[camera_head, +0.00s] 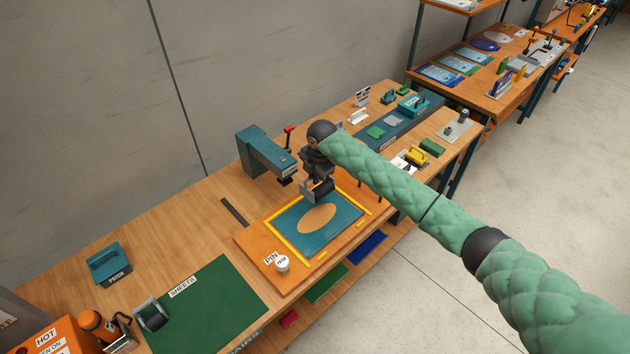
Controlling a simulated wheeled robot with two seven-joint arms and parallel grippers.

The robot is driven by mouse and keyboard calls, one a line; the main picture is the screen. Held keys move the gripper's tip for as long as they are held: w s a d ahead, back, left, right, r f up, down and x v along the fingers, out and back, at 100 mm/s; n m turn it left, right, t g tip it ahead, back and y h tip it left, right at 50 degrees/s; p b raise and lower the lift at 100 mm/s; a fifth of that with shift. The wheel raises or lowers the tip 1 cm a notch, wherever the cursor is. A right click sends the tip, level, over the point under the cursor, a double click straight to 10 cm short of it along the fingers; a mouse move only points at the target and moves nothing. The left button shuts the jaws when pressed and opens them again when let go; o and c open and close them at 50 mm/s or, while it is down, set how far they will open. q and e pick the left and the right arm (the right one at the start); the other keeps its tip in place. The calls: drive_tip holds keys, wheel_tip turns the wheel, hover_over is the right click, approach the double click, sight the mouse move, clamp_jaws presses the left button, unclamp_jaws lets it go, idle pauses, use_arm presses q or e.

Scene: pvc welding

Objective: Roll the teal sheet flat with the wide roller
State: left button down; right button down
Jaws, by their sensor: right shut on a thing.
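The teal sheet (336,232) with an orange oval (317,218) on it lies on an orange wooden board (255,250). Yellow strips run along its edges. My right arm reaches in from the right, and its gripper (313,183) is over the far edge of the sheet. It is shut on the wide roller (324,187), which shows as a dark cylinder with a grey bracket. The gripper and wrist hide part of the roller, and I cannot tell whether it touches the sheet. My left gripper is not in view.
A teal press-like machine (262,153) stands behind the board. A white knob marked PIN (282,264) sits at the board's near corner. Small tools stand at the far right.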

drive_tip(key=shift+r, duration=0.8)
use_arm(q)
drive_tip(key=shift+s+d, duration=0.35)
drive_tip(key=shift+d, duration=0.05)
